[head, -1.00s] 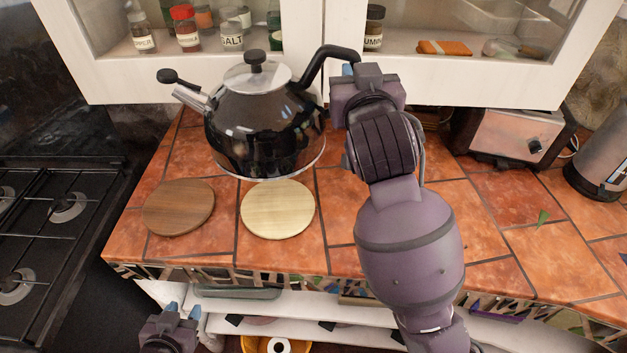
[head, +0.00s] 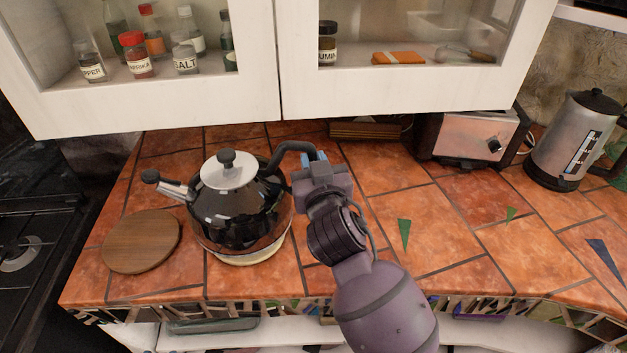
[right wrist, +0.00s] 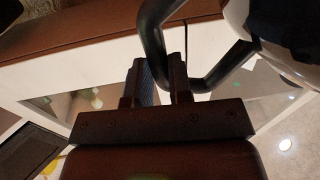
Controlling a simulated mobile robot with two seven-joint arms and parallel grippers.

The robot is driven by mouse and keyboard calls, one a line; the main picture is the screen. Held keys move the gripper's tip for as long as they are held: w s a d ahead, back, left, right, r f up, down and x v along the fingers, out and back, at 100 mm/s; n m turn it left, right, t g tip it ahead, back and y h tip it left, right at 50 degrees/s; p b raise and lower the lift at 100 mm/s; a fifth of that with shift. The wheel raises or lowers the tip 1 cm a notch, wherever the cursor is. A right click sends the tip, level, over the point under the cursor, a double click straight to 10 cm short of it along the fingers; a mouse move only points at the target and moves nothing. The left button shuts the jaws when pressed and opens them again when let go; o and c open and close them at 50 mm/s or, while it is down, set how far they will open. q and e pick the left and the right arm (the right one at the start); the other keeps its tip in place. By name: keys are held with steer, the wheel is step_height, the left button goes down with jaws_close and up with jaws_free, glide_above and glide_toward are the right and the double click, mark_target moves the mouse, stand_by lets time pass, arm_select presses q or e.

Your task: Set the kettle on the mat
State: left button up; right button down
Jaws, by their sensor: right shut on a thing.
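The black kettle (head: 238,212) with a silver lid stands upright over a round pale wooden mat (head: 262,257), which shows only as a rim below its base. I cannot tell whether the base touches this mat or hovers just above it. A round dark wooden mat (head: 142,242) lies bare to the left. My right gripper (head: 312,160) is shut on the kettle's black handle, at the right side of the kettle. In the right wrist view, the handle (right wrist: 152,40) passes between the fingers (right wrist: 162,82). My left gripper is out of view.
A cabinet with spice jars (head: 137,57) hangs above the counter's back. A toaster (head: 472,137) and a grey electric kettle (head: 572,140) stand at the back right. The stove (head: 30,240) is at the left. The tiled counter right of my arm is clear.

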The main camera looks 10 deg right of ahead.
step_height(320, 180, down, 4)
steer(key=shift+r+b, duration=0.1)
steer(key=shift+b, duration=0.25)
steer(key=c, duration=1.5)
jaws_free()
steer(key=shift+f, duration=0.3)
steer(key=o, duration=0.5)
steer(key=shift+c, duration=0.2)
steer(key=shift+r, duration=0.1)
steer(key=s+d+b, duration=0.1)
steer(key=s, duration=1.1)
steer(key=shift+r, duration=0.15)
